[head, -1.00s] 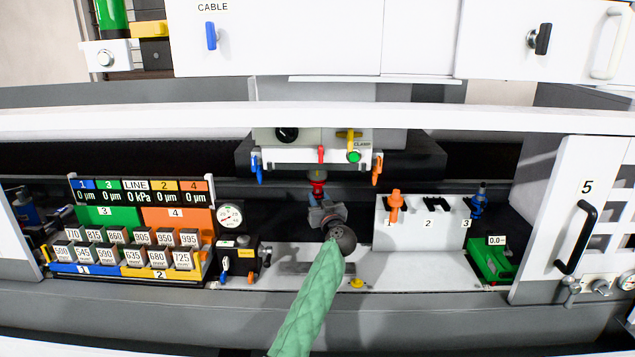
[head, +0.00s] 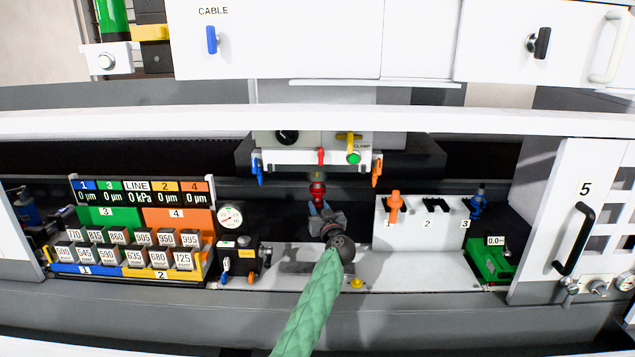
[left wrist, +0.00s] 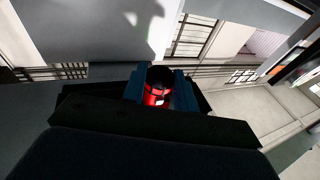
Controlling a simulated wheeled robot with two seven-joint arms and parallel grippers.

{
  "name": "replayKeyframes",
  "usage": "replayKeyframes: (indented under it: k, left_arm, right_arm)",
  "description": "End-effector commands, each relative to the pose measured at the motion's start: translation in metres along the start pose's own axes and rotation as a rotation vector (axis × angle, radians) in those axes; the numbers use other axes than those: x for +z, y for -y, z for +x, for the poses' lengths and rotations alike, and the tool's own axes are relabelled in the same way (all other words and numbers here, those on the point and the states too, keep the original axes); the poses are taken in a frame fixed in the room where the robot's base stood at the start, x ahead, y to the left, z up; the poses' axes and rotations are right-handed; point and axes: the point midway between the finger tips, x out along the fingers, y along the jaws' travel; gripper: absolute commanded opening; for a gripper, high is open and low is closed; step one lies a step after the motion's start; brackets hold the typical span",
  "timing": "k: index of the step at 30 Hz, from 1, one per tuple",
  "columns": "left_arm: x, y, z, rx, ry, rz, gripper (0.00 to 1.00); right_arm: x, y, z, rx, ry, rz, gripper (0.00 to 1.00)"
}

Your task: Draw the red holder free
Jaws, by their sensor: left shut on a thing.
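The red holder (head: 318,190) hangs upright below the white machine head (head: 300,160), with a dark piece at its top. In the head view I cannot tell whether it still touches the head. My left gripper (head: 319,208) has come up from below and is shut on the holder's lower part. In the left wrist view the red holder (left wrist: 157,96) sits between the two blue fingers (left wrist: 160,88), its dark round end uppermost. My right gripper is in neither view.
A white rack (head: 420,235) with slots 1, 2 and 3 stands to the right, with an orange holder (head: 395,205) at 1 and a blue one (head: 478,205) at 3. A green tray (head: 490,262) lies beyond. Numbered blocks (head: 125,250) and a dial gauge (head: 230,217) stand left.

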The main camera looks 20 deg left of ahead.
Motion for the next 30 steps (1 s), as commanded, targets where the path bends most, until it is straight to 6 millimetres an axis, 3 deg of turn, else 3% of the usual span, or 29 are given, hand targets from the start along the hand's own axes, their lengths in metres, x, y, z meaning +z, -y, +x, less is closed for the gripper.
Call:
replayKeyframes:
  k: [14,30]
  left_arm:
    - [0.001,0.0,0.0,0.0,-0.002,0.0,0.0]
    - [0.015,0.0,-0.003,0.0,-0.002,0.001,0.0]
  right_arm:
    - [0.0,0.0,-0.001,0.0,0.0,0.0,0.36]
    - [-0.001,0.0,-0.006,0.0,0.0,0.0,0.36]
